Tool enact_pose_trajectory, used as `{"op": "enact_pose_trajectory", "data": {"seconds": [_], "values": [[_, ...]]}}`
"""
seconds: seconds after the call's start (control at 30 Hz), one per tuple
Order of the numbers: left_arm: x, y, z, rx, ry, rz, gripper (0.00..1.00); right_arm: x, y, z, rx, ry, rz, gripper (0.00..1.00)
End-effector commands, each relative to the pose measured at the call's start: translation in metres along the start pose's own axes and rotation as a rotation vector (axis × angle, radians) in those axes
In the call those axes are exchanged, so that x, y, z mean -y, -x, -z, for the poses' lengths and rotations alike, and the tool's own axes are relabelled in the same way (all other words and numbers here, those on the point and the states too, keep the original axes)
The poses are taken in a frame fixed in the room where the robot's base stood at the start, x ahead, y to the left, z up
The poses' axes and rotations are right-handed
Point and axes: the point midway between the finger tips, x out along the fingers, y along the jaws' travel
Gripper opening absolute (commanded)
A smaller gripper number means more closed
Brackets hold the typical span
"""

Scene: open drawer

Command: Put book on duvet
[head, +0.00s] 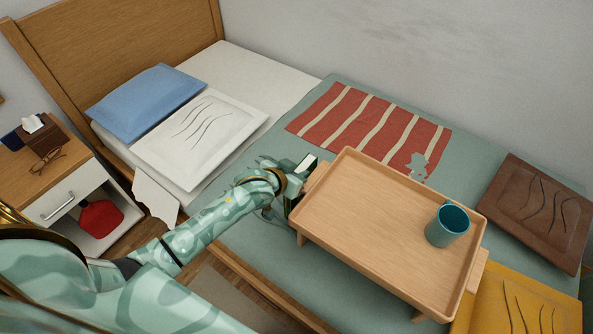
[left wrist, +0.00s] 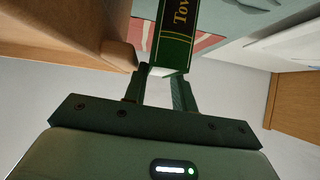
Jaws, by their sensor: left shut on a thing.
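A green book with a black spine and gold lettering (left wrist: 177,28) is between the fingers of my left gripper (left wrist: 160,76) in the left wrist view. In the head view my left gripper (head: 292,186) is beside the left end of a wooden tray table, with the book's pale page edge (head: 307,162) showing and the rest mostly hidden. The grey-green duvet (head: 474,158) covers the bed under and around the tray table. I cannot tell whether the book touches the duvet. My right gripper is out of view.
The wooden tray table (head: 355,220) carries a teal mug (head: 447,226). A red striped blanket (head: 365,120), a brown cushion (head: 540,210) and a yellow cushion (head: 520,310) lie on the bed. White (head: 200,140) and blue (head: 148,102) pillows lie near the headboard. A nightstand (head: 75,195) stands at left.

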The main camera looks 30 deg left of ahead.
Motion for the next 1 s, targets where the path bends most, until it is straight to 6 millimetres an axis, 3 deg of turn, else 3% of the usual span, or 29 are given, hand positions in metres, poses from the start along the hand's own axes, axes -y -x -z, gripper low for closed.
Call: {"op": "enact_pose_trajectory", "data": {"seconds": [0.03,0.07,0.37,0.8,1.0], "values": [[0.0,-0.001,-0.001,0.0,0.0,0.0,0.29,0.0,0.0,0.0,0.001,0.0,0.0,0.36],[0.0,-0.001,-0.001,0.0,0.0,0.0,0.36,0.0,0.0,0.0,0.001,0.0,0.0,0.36],[0.0,0.004,0.002,-0.001,0.0,-0.001,0.36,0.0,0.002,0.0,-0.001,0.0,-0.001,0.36],[0.0,0.097,0.006,-0.003,0.0,0.0,0.36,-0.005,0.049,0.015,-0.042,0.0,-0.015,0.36],[0.0,0.119,0.003,-0.001,0.0,0.0,0.36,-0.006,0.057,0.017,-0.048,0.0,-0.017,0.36]]}}
